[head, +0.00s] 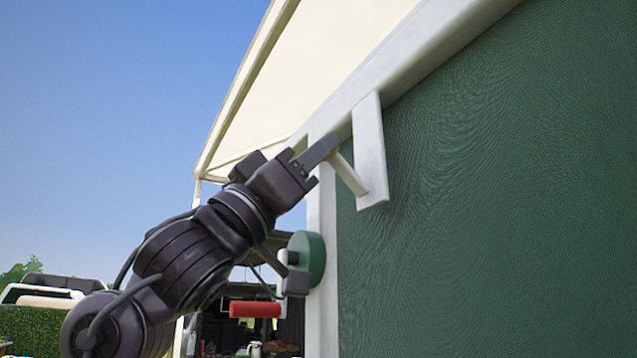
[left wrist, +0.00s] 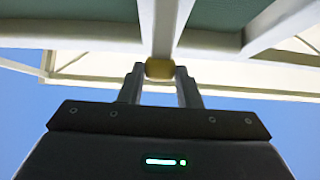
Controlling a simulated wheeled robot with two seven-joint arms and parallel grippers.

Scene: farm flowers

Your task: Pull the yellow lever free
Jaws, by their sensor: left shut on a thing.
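The yellow lever (left wrist: 160,68) shows in the left wrist view as a small yellow block between my two fingertips. My left gripper (left wrist: 160,74) is shut on it, with one grey finger on each side. In the head view my left gripper (head: 325,146) reaches up to the right, its fingers against the upper end of a pale slanted bar (head: 347,173). This bar meets a white upright plate (head: 371,150) on the wall frame. The yellow part is mostly hidden behind the fingers there. My right gripper is in neither view.
A green wall (head: 480,190) with white trim fills the right side. Below my left gripper, a green disc (head: 310,256) sits on the white post, with a red handle (head: 255,309) near it. A cream awning (head: 310,70) slopes overhead. Open sky lies to the left.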

